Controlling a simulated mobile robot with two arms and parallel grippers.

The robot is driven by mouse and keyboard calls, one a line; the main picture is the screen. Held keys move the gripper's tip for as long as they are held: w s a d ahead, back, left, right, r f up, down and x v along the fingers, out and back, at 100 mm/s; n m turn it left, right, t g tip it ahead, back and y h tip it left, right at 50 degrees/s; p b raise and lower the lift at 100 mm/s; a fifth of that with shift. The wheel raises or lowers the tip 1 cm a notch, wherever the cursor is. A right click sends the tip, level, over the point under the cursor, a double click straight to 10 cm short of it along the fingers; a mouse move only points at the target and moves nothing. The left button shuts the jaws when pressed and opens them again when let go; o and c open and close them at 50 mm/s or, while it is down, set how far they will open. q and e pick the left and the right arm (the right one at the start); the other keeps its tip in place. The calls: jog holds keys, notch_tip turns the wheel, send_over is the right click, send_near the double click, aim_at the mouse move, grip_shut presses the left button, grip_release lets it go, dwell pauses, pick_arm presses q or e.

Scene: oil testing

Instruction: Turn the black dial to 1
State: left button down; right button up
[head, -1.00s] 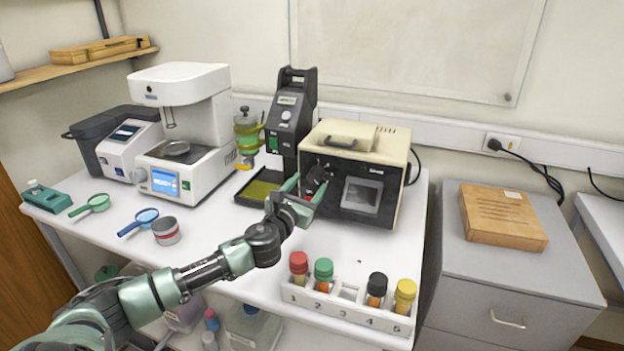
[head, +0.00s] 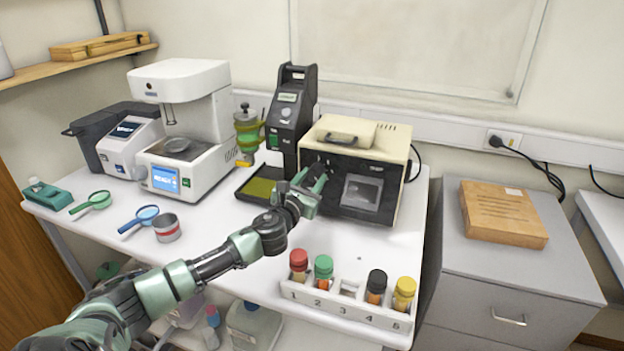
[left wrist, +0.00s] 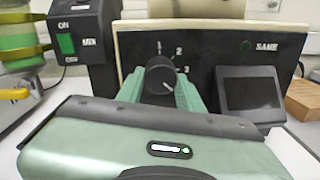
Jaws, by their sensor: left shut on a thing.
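The black dial (left wrist: 160,76) is on the dark front panel of the beige-topped box (head: 352,160). White marks 1, 2 and 3 stand around its upper and right side in the left wrist view. A small pale mark on the dial's face lies toward the lower right. My left gripper (head: 312,181) is at the left part of this panel, and its green fingers (left wrist: 190,96) are shut on the dial from both sides. In the head view the fingers hide the dial. My right gripper is not in view.
A tall black device (head: 290,115) stands just left of the box, with a dark tray (head: 262,188) before it. A white rack (head: 345,305) with several capped vials stands at the table's front right. A small dark window (left wrist: 250,92) is right of the dial.

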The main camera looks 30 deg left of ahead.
pick_arm(q)
jog(key=shift+n, duration=0.4)
jog(key=n, duration=0.3)
jog(key=shift+d, duration=0.1)
jog(key=n+b, duration=0.1)
jog(key=n, duration=0.1)
jog(key=shift+n, duration=0.4)
jog(key=n, duration=0.3)
jog(key=shift+d+n, duration=0.1)
jog(key=shift+n, duration=0.2)
jog(key=n, duration=0.3)
jog(key=shift+n, duration=0.4)
jog(key=n, duration=0.6)
jog(key=shift+r+n+y, duration=0.15)
jog(key=shift+n+y, duration=0.15)
jog(key=n, duration=0.3)
jog(key=shift+n, duration=0.3)
jog(key=shift+n+p, duration=0.35)
jog(key=shift+n, duration=1.25)
